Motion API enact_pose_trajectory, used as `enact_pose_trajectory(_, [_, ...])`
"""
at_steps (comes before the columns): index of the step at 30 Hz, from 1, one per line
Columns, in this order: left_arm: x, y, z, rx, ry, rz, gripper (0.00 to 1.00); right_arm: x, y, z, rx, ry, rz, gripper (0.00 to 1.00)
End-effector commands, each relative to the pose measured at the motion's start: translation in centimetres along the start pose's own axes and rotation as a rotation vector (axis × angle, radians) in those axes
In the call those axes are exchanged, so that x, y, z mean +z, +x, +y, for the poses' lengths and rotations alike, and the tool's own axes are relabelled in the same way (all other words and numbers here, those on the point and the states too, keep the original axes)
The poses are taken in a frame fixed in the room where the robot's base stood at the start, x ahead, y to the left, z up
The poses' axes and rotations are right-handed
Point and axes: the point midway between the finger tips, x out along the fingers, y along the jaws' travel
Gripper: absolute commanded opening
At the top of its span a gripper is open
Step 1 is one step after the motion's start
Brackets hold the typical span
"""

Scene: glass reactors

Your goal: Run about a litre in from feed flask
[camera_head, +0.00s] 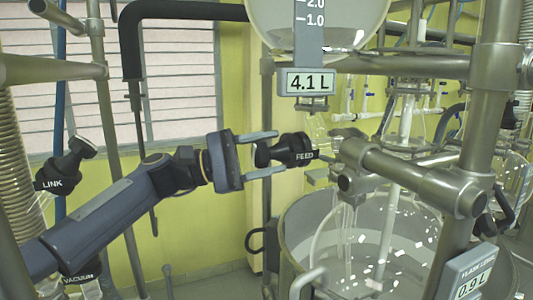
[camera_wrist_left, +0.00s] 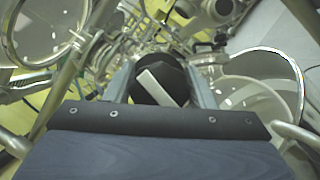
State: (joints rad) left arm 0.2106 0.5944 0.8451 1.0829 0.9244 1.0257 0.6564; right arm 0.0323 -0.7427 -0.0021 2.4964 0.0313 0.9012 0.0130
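The feed flask (camera_head: 318,22) is a round glass vessel at the top of the head view. Its scale shows 2.0 and 1.0, and the display (camera_head: 309,82) under it reads 4.1 L. The black FEED valve (camera_head: 292,150) sits below that display. My left gripper (camera_head: 270,154) is open, one finger above and one below the valve's black knob. In the left wrist view the dark knob (camera_wrist_left: 150,82) with a pale bar lies between the two fingers; contact cannot be told. My right gripper is not in view.
A LINK valve (camera_head: 62,168) and a VACUUM valve (camera_head: 82,272) are at the left. A glass reactor (camera_head: 375,235) in a metal jacket stands below right. Metal posts and clamps crowd the right side.

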Motion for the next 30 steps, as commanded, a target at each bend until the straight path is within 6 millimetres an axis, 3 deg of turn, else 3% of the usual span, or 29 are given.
enact_pose_trajectory(4, [0.0,0.0,0.0,0.000,-0.001,0.000,0.67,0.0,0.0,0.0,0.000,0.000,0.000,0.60])
enact_pose_trajectory(13, [-0.1,-0.3,0.0,0.002,-0.001,0.002,0.67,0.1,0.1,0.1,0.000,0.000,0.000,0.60])
enact_pose_trajectory(24, [-0.2,-6.1,-0.2,0.002,0.001,0.004,0.67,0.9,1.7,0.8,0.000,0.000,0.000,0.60])
enact_pose_trajectory(30, [-0.1,-7.7,0.0,0.002,-0.001,0.002,0.67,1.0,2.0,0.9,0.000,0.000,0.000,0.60])
